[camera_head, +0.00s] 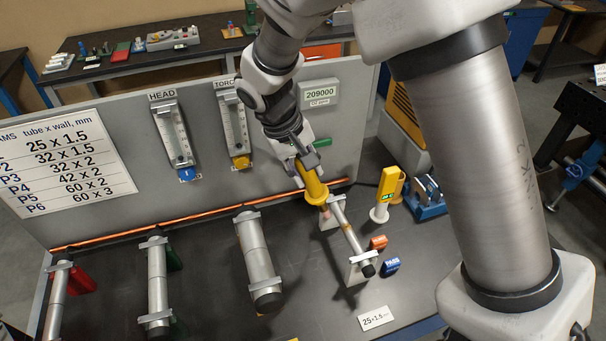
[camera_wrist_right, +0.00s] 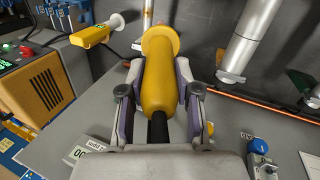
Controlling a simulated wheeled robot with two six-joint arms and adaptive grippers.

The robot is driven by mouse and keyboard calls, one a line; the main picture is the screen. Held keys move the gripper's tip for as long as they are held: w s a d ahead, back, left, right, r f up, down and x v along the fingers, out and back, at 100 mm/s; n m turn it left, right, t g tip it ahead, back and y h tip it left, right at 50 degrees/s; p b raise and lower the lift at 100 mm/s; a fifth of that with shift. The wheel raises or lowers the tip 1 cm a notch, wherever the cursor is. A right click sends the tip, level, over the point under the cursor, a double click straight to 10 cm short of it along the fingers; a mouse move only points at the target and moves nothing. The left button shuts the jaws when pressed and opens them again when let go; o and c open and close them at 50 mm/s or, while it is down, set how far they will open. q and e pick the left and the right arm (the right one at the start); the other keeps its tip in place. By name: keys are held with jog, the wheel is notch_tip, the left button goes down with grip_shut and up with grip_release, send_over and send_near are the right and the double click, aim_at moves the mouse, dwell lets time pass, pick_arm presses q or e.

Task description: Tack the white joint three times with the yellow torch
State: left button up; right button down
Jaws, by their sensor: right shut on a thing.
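My right gripper (camera_head: 304,160) is shut on the yellow torch (camera_head: 315,185) and holds it tilted downward. The torch also shows in the right wrist view (camera_wrist_right: 158,75) between the two fingers of that gripper (camera_wrist_right: 158,100). The torch's front end is over the far part of the thin tube (camera_head: 350,238) at the right of the bench. That tube lies on pale supports and has a dark near end. I cannot make out a white joint clearly, nor whether the torch touches the tube. My left gripper is out of view.
Thicker tubes (camera_head: 258,262) lie on the bench to the left. A yellow-and-white upright tool (camera_head: 387,192), an orange block (camera_head: 378,242) and a blue block (camera_head: 391,265) stand right of the thin tube. The grey panel (camera_head: 200,185) with flow meters rises behind.

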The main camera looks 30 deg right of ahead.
aim_at(325, 188)
jog(key=shift+s+d+f, duration=0.2)
jog(key=shift+d+f, duration=0.25)
jog(key=shift+f, duration=0.05)
jog(key=x, duration=0.2)
jog(key=b+x, duration=0.1)
jog(key=x, duration=0.1)
jog(key=shift+d+f, duration=0.25)
jog(key=shift+d, duration=0.3)
jog(key=shift+s+d+f+b, duration=0.15)
jog(key=shift+d+f+b, duration=0.05)
jog(key=shift+d+b, duration=0.35)
jog(key=shift+a, duration=0.1)
jog(key=shift+d+f+b, duration=0.3)
jog(key=shift+b, duration=0.05)
jog(key=shift+s+d+f+b, duration=0.15)
jog(key=shift+d+f+b, duration=0.1)
jog(key=shift+f+b, duration=0.25)
jog(key=shift+s+f, duration=0.1)
jog(key=shift+s, duration=0.05)
dwell(2.2)
dwell(1.1)
